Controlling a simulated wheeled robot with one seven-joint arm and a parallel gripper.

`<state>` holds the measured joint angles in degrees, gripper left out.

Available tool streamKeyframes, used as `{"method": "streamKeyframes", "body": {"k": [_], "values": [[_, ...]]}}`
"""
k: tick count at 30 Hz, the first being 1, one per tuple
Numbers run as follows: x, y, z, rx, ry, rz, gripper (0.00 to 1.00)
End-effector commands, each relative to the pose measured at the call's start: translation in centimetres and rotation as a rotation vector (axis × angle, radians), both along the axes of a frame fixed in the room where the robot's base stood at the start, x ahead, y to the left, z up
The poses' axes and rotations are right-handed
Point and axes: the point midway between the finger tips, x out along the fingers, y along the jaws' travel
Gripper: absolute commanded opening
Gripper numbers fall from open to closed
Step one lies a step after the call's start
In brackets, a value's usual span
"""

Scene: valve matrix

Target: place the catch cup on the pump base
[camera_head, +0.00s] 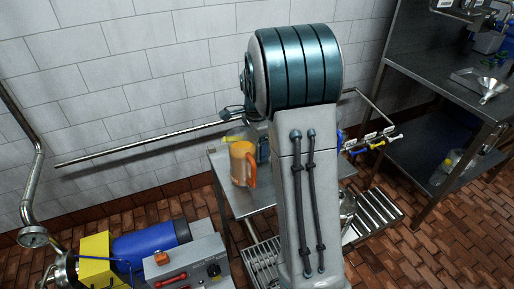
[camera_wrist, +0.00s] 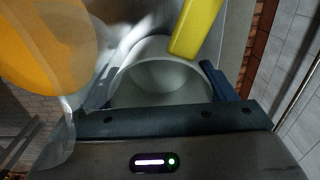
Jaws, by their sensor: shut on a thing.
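In the wrist view, my gripper (camera_wrist: 163,78) is shut on a pale grey round cup (camera_wrist: 160,88), which looks like the catch cup. One finger is on each side of it, and its far side is partly covered by a yellow part. In the head view my own arm hides the cup and most of the gripper. The pump, with a yellow block (camera_head: 95,258) and a blue motor (camera_head: 150,241), is at the lower left. Its base is not clearly visible there.
An orange jug (camera_head: 242,163) stands on a small steel table (camera_head: 222,178); it looms close at left in the wrist view (camera_wrist: 45,45). A grey control box (camera_head: 195,262) is beside the pump.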

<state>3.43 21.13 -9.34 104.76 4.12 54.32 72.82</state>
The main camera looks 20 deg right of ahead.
Motion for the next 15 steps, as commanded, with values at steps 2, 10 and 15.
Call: {"method": "streamKeyframes", "body": {"k": [2,10,15], "values": [[-0.1,0.0,-1.2,0.001,0.003,-0.001,0.55],[0.0,0.0,-1.8,0.0,-0.001,0.0,0.55],[0.0,0.0,-2.2,0.0,0.0,0.001,0.55]]}}
